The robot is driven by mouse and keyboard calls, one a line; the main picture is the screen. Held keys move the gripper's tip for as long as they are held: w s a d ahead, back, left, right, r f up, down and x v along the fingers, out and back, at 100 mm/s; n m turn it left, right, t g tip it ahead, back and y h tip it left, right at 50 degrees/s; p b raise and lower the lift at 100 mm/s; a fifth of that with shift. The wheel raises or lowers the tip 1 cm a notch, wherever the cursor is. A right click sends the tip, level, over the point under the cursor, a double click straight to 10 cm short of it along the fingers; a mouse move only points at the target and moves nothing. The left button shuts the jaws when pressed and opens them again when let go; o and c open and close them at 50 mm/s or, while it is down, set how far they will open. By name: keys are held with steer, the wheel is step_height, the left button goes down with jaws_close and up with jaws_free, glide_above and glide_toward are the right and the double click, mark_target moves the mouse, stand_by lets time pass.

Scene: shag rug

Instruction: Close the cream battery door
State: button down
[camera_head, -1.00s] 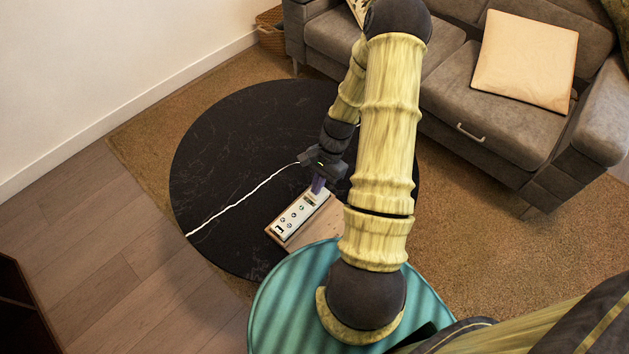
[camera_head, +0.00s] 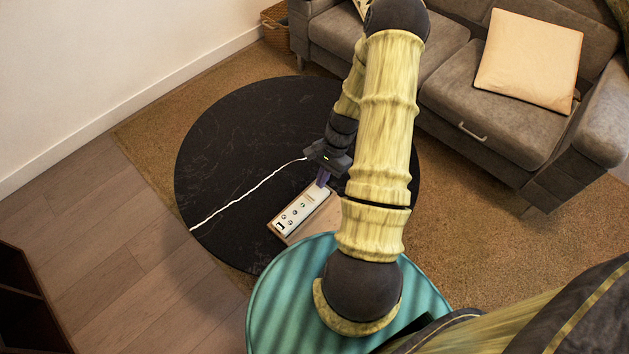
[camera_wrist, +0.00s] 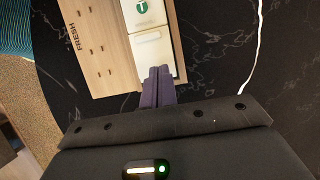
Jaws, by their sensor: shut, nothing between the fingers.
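A long cream-white panel (camera_head: 303,212) lies on a light wooden board, with several round dark marks along it. Whether the door is fully flush is not clear. My gripper (camera_head: 322,180) is over the panel's far end. In the wrist view its purple fingers (camera_wrist: 158,72) are together, empty, overlapping the door's near end; contact cannot be told.
The wooden board (camera_wrist: 96,48), printed FRESH, rests on a round black marbled tabletop (camera_head: 225,150). A grey sofa (camera_head: 490,110) stands at the back right. The tabletop's left side is otherwise clear.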

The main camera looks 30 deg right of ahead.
steer(key=d+p+v, duration=0.1)
steer(key=p+v, duration=0.1)
steer(key=v, duration=0.8)
steer(key=s+a+r+n+t+h, duration=0.2)
steer(key=s+a+r+n, duration=0.1)
steer(key=a+r+n, duration=0.55)
steer(key=s+a+r+n+t+h, duration=0.25)
steer(key=a+r+n, duration=0.35)
steer(key=a+r, duration=0.45)
step_height(320, 180, up, 24)
steer(key=p, duration=2.5)
steer(key=shift+s+r+g, duration=0.2)
steer(key=shift+s+g, duration=0.1)
steer(key=shift+g, duration=0.05)
steer(key=shift+w, duration=0.1)
